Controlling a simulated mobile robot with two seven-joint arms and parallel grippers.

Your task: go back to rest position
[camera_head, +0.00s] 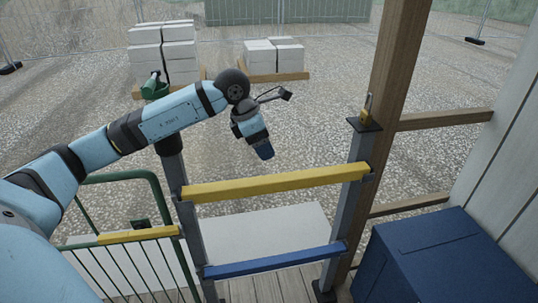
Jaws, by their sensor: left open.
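My left arm comes in from the left and reaches out over the gate-like frame in front of me. My left gripper (265,151) hangs at its end, pointing down and slightly right, above the gravel beyond the yellow rail. It looks empty and touches nothing that I can see. The gap between its fingers is too small to make out clearly. My right gripper is out of view.
A yellow rail (275,184) and a blue rail (270,262) span two grey posts. A brass padlock (366,116) stands on the right post's plate. A blue box (440,265) sits at right. White blocks (180,50) and a green watering can (154,88) are behind.

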